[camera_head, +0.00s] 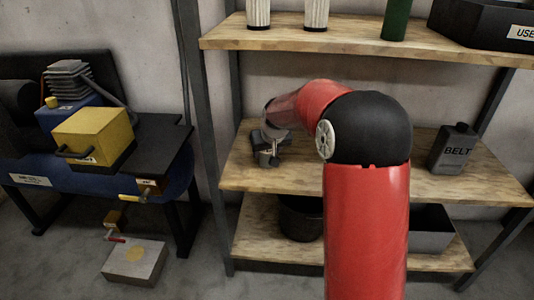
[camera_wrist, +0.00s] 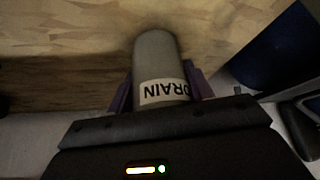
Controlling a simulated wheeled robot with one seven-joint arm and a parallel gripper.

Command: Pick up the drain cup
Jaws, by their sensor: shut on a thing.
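The drain cup (camera_wrist: 157,62) is a grey cylinder with a pale label reading DRAIN, upside down in the wrist view. My gripper (camera_wrist: 161,88) has its purple fingers on both sides of the cup and is shut on it. In the head view my gripper (camera_head: 268,152) is at the left front part of the middle wooden shelf (camera_head: 240,178), partly hidden by my red arm. The cup is too small and covered there to make out clearly. I cannot tell whether its base touches the shelf.
A dark BELT bottle (camera_head: 453,149) stands at the right of the middle shelf. Dark bins (camera_head: 301,218) sit on the lower shelf. The upper shelf (camera_head: 350,42) overhangs, with a metal upright (camera_head: 203,120) at left. A blue bench (camera_head: 90,197) with a yellow box (camera_head: 93,135) stands further left.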

